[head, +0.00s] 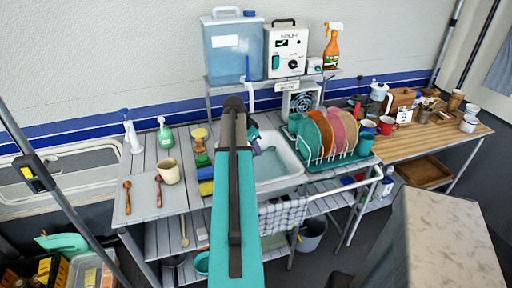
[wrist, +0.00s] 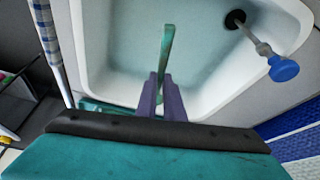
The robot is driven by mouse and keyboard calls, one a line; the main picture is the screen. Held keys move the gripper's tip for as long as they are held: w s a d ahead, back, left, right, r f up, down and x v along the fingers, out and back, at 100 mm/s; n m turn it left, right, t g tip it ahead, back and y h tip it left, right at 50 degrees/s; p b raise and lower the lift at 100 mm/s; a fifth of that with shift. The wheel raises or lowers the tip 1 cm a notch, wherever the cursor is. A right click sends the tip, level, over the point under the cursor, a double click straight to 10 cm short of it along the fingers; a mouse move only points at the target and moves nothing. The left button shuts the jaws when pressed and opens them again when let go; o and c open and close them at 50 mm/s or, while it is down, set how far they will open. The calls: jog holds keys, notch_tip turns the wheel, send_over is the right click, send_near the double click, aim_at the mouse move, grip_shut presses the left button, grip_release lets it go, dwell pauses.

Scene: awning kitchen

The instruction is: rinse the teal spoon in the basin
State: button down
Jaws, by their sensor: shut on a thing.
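The white basin (head: 283,178) sits in the grey slatted counter, partly hidden behind my teal arm in the head view. In the wrist view the basin (wrist: 97,50) fills the upper middle, with a pale bluish floor. The teal spoon (wrist: 167,42) is between the purple fingers of my gripper (wrist: 164,96) and extends out over the basin. My gripper (head: 254,136) is shut on it. Part of the spoon (head: 269,149) also shows in the head view. I cannot tell whether it touches water.
A dish rack (head: 340,162) with coloured plates stands right of the basin. A blue-knobbed metal rod (wrist: 284,68) stands near the dark drain (wrist: 235,19). A checked towel (head: 283,217) hangs in front.

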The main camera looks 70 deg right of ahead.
jog(key=shift+f+b, duration=2.7)
jog(key=shift+f, duration=2.8)
jog(key=shift+s+r+p, duration=0.1)
jog(key=shift+r+p, duration=0.4)
jog(key=shift+r, duration=0.35)
jog(key=shift+r+p, duration=2.85)
jog(key=shift+r, duration=2.75)
jog(key=shift+r+p, duration=1)
jog(key=shift+r, duration=1)
